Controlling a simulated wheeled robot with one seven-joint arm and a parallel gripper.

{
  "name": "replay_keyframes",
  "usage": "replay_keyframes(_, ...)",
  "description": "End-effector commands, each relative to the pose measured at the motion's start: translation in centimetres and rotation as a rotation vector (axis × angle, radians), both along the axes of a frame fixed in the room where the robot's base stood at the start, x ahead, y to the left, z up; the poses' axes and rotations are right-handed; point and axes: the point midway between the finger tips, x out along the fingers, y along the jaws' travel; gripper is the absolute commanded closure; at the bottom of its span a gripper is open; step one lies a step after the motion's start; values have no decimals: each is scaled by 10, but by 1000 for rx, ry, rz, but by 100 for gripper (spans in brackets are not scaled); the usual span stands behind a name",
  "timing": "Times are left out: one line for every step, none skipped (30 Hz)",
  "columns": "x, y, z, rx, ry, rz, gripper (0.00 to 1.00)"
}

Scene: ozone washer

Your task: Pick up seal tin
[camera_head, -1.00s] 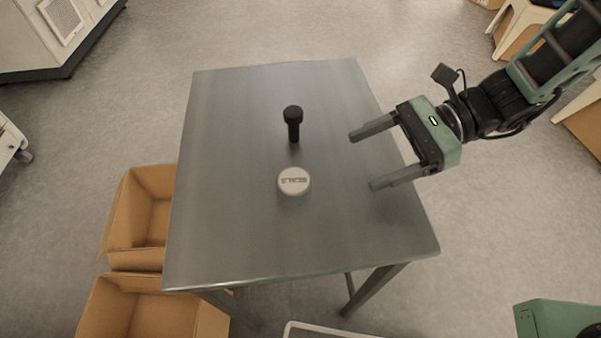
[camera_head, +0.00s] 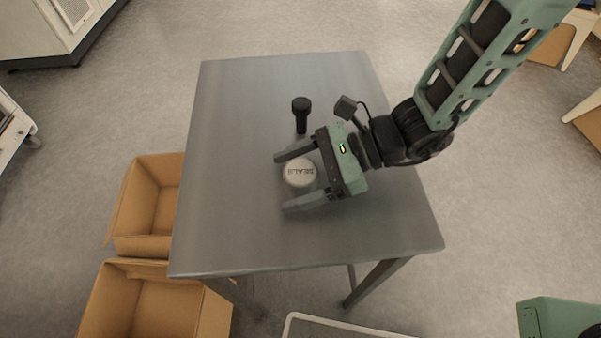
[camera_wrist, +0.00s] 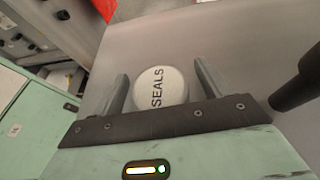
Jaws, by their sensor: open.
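The seal tin (camera_head: 299,172) is a round white tin with a dark "SEALS" label on its lid, on the grey metal table (camera_head: 235,220). My gripper (camera_head: 284,182) is open, with one finger on each side of the tin. In the wrist view the tin (camera_wrist: 160,88) lies between the two fingers of my gripper (camera_wrist: 160,82), with a gap visible on each side. I cannot tell whether the fingers touch the table.
Open cardboard boxes (camera_head: 128,205) stand on the floor at the left. The table's left side is clear.

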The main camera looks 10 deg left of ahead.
Motion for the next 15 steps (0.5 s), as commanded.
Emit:
replay_keyframes(-2,4,-2,0,0,1,23)
replay_keyframes(-2,5,-2,0,-1,0,23)
replay_keyframes(-2,6,-3,0,-1,0,23)
replay_keyframes(-2,6,-3,1,-1,-1,23)
replay_keyframes(-2,6,-3,1,-1,-1,23)
replay_keyframes(-2,6,-3,1,-1,-1,23)
replay_keyframes(-2,6,-3,1,-1,-1,23)
replay_keyframes(-2,6,-3,1,-1,-1,23)
replay_keyframes(-2,6,-3,1,-1,-1,23)
replay_keyframes(-2,6,-3,1,-1,-1,29)
replay_keyframes(-2,6,-3,1,-1,-1,37)
replay_keyframes(-2,6,-3,1,-1,-1,48)
replay_keyframes(-2,6,-3,1,-1,-1,56)
replay_keyframes(-2,6,-3,1,-1,-1,65)
replay_keyframes(-2,6,-3,1,-1,-1,72)
